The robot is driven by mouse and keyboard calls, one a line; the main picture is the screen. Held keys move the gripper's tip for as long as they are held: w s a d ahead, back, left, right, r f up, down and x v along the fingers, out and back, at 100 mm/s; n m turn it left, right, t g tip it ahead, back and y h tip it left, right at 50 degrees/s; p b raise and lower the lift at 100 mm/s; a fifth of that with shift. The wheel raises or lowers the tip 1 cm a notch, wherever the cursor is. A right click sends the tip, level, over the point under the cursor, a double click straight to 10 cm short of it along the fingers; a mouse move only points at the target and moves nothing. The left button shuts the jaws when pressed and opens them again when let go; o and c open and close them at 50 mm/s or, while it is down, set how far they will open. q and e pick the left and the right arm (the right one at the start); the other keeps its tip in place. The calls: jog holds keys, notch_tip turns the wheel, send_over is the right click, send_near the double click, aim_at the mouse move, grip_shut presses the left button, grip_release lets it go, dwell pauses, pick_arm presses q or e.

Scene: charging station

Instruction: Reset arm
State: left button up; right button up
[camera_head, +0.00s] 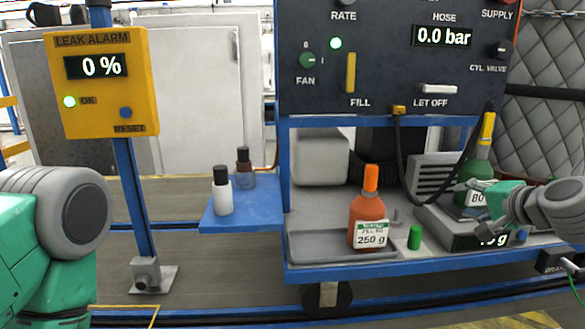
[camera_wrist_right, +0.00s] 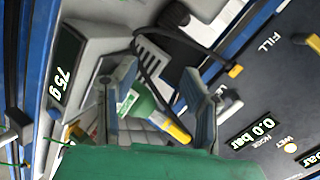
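My right gripper (camera_head: 474,207) reaches in from the right in the head view, close to a green cylinder (camera_head: 474,169) with a yellow top on the scale (camera_head: 455,232). In the right wrist view the two fingers of my right gripper (camera_wrist_right: 160,88) are spread apart. The green cylinder (camera_wrist_right: 143,104) shows beyond and between them, and I see no grip on it. The scale display (camera_wrist_right: 66,67) reads 75 g. My left arm enters at the left of the head view; its gripper is out of the picture.
An orange bottle (camera_head: 367,212) labelled 250 g stands in a grey tray (camera_head: 315,246), beside a small green cap (camera_head: 415,237). A black hose (camera_head: 403,160) hangs from the control panel (camera_head: 385,55). A yellow leak alarm (camera_head: 100,90) reads 0 %. Two small bottles stand on a blue shelf (camera_head: 258,212).

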jog(key=s+a+f+n+g, duration=0.3)
jog(key=s+a+f+g, duration=0.15)
jog(key=s+f, duration=0.65)
jog(key=s+a+f+n+g, duration=0.35)
jog(key=s+a+f, duration=0.2)
jog(key=f, duration=1.05)
jog(key=s+f+n+g+h, duration=0.1)
jog(key=s+f, duration=0.4)
jog(key=s, duration=0.7)
jog(key=s+f+n+g+h, duration=0.1)
jog(key=s+f+n+g, duration=0.2)
jog(key=s, duration=1)
notch_tip(320, 180, down, 2)
jog(key=shift+d+f+n+g, duration=0.2)
jog(key=shift+d+n+g, duration=0.15)
jog(key=shift+n, duration=0.8)
